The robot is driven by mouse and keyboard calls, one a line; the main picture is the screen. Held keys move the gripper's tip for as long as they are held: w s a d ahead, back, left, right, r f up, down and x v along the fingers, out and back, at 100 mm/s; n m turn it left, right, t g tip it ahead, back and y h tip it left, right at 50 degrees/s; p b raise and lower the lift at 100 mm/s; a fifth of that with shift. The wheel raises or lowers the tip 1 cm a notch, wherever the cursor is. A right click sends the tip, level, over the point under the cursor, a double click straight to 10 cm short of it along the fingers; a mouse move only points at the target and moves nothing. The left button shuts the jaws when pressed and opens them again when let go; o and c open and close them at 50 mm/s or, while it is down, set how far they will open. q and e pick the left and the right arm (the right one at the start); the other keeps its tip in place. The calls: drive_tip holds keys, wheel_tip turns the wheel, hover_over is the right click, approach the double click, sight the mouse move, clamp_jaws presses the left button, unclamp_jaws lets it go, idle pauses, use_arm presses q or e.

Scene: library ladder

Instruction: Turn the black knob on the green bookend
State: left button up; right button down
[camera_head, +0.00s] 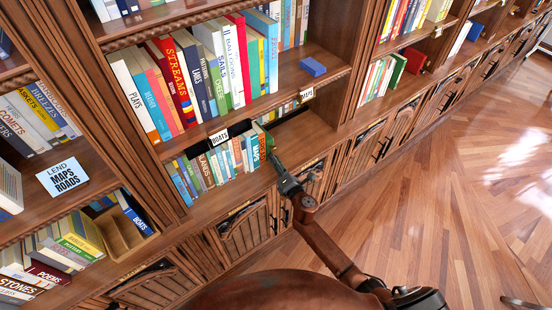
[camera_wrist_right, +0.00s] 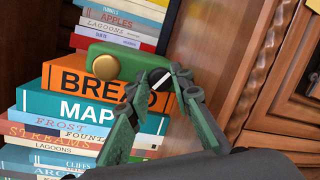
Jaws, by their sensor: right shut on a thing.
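The green bookend (camera_wrist_right: 122,62) stands at the right end of the lower row of books; the right wrist view shows its green edge and a round brass knob (camera_wrist_right: 103,66) on it. The black knob (camera_wrist_right: 157,74), with a white mark beside it, shows between my right fingertips. My right gripper (camera_wrist_right: 156,82) is shut on this black knob; its fingers partly hide the knob and the bookend. In the head view my right gripper (camera_head: 275,160) reaches to the row's right end, where the bookend (camera_head: 268,137) shows only as a narrow green piece. My left gripper is not in view.
Books (camera_head: 220,160) fill the shelf left of the bookend; the shelf board (camera_head: 305,128) to its right is mostly bare. A blue block (camera_head: 312,66) lies on the shelf above. Carved cabinet doors (camera_head: 245,228) are below, and the wooden floor (camera_head: 440,200) is open at right.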

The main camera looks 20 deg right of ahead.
drive_tip(key=m+p, duration=0.2)
drive_tip(key=p, duration=0.1)
drive_tip(key=m+g+y+p, duration=0.1)
drive_tip(key=m+p, duration=0.2)
drive_tip(key=shift+d+r, duration=0.1)
drive_tip(key=shift+r, duration=0.1)
drive_tip(key=m+y+p, duration=0.1)
drive_tip(key=m+p, duration=0.1)
drive_tip(key=m, duration=0.1)
drive_tip(key=shift+f+g, duration=0.15)
drive_tip(key=shift+g, duration=0.25)
drive_tip(key=shift+d+f+m+y+p, duration=0.15)
drive_tip(key=shift+m+y+p, duration=0.25)
drive_tip(key=shift+m+p, duration=0.4)
drive_tip(key=c, duration=1.7)
unclamp_jaws()
drive_tip(key=shift+c, duration=0.2)
